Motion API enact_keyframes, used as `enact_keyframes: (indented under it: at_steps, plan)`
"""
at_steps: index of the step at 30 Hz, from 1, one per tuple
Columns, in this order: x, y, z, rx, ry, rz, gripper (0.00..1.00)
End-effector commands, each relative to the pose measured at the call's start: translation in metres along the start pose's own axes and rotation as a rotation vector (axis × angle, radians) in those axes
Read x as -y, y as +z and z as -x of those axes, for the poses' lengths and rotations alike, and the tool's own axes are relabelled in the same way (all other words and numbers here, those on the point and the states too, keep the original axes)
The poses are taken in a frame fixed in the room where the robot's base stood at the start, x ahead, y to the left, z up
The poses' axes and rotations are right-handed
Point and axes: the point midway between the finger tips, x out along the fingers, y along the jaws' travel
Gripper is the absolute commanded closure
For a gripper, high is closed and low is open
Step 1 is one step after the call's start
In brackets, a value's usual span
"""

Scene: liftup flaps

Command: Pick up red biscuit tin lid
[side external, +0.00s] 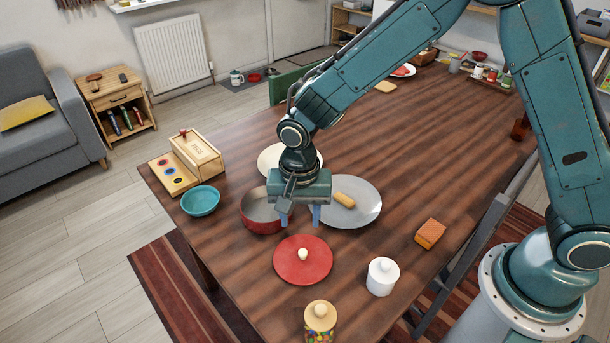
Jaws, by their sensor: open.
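The red lid (301,266) is a flat red disc with a pale round knob (303,254) at its middle. It lies on the dark wooden table, near the front edge in the side external view. The red tin (262,222) stands uncovered just behind and left of the lid. My gripper (300,222) points down with its two blue fingers apart and nothing seen between them. It is above and behind the lid's knob in the picture, beside the tin's right rim. The gripper body hides part of the tin and of a plate behind it.
A grey plate (366,213) with a yellow item is right of my gripper. A teal bowl (200,201) and wooden box (197,154) stand left. A white lidded jar (382,279) and candy jar (320,324) stand near the front edge. A sponge (430,233) lies right.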

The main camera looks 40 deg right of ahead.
Motion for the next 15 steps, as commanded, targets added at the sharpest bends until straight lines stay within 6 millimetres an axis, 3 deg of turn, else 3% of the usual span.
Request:
enact_keyframes:
  at_steps: [9,15]
  plan:
    - [-0.001,0.0,-0.046,0.001,0.004,0.0,0.55]
    - [-0.001,0.0,-0.06,0.0,0.001,0.0,0.55]
